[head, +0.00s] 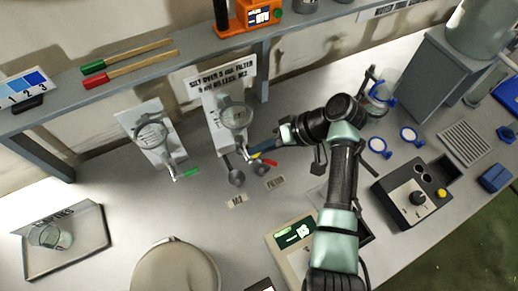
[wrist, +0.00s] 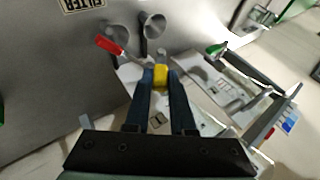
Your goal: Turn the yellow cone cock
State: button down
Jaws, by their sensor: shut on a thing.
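The yellow cone cock (wrist: 160,77) sits between my fingertips in the wrist view. In the head view a small yellow patch of it (head: 256,155) shows at the end of my gripper (head: 262,151), below the round glass piece on the middle white stand (head: 216,110). In the wrist view my gripper (wrist: 160,80) has both dark blue fingers closed on the yellow part. A red-handled cock (wrist: 110,45) is beside it, and also shows in the head view (head: 270,162). The part of the yellow cock between the fingers is partly hidden.
Two grey funnels (head: 237,178) stand close below the gripper. A green-handled cock (head: 187,172) on another stand is to the left. A control box (head: 408,193) and blue-rimmed rings (head: 410,135) lie right. A shelf (head: 150,65) runs behind; bench space front left is partly clear.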

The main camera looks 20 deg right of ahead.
jog(key=shift+d+f+y, duration=0.1)
jog(key=shift+d+y, duration=0.05)
jog(key=shift+y, duration=0.25)
jog(key=c, duration=0.8)
grip_release()
jog(key=shift+o, duration=0.2)
jog(key=v, duration=1.3)
